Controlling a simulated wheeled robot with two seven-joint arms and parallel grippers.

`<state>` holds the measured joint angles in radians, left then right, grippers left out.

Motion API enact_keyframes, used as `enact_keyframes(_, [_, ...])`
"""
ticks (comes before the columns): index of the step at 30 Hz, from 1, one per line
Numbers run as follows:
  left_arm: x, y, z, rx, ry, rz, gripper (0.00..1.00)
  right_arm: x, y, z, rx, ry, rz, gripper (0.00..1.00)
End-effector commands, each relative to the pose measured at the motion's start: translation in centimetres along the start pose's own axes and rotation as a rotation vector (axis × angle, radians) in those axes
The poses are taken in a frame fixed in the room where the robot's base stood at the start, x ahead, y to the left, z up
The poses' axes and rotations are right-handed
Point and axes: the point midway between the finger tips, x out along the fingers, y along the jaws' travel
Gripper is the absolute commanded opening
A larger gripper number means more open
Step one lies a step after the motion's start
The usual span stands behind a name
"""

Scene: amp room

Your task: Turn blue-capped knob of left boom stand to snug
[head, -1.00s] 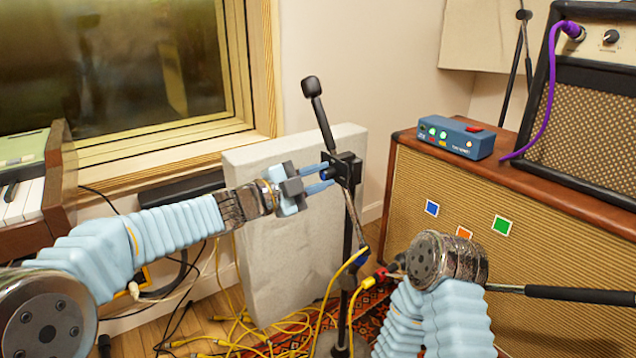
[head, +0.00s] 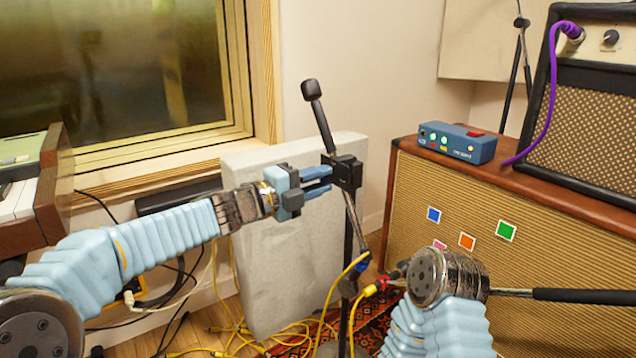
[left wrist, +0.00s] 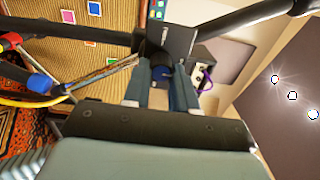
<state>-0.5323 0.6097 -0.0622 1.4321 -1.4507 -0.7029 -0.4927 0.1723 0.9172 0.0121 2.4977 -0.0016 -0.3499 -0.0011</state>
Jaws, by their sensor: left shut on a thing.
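The left boom stand (head: 348,235) stands upright in the middle of the head view, with a black clutch block (head: 347,172) at its top. A boom end with a black grip (head: 312,90) tilts up and left from the block. My left gripper (head: 328,180) reaches the block from the left, its two fingers at its near side. In the left wrist view, the blue-capped knob (left wrist: 160,75) sits between my two fingers (left wrist: 160,88), which are shut on it. In the head view the fingers hide the knob. My right arm is at the lower right; its fingers do not show.
A wood-edged cabinet (head: 470,205) carries a blue box (head: 457,143) and an amp (head: 590,110) on the right. A grey panel (head: 270,240) stands behind the stand. Yellow cables (head: 290,335) lie on the floor. A keyboard (head: 35,195) is at the left.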

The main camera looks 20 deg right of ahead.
Motion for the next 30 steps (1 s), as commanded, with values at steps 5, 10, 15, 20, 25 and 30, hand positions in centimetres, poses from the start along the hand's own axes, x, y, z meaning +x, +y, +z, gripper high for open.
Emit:
enact_keyframes(5, [0.0, 0.2, 0.0, 0.003, 0.001, 0.003, 0.0, 0.0, 0.0, 0.0, 0.0, 0.0, 0.0, 0.43])
enact_keyframes(10, [0.0, 0.2, 0.0, 0.003, 0.001, 0.003, 0.0, 0.0, 0.0, 0.0, 0.0, 0.0, 0.0, 0.43])
enact_keyframes(15, [0.0, 0.2, 0.0, 0.002, 0.001, 0.002, 0.47, 0.0, 0.0, 0.0, 0.0, 0.0, 0.0, 0.43])
enact_keyframes(20, [0.0, 0.1, 0.0, 0.003, 0.001, 0.001, 0.52, 0.0, 0.0, 0.0, 0.0, 0.0, 0.0, 0.43])
enact_keyframes(25, [-0.1, 0.1, 0.0, 0.003, 0.0, 0.001, 0.52, 0.0, 0.0, 0.0, 0.0, 0.0, 0.0, 0.43])
enact_keyframes(30, [-2.1, 0.0, 0.1, 0.003, -0.001, 0.0, 0.52, 0.0, 0.0, 0.0, 0.0, 0.0, 0.0, 0.43])
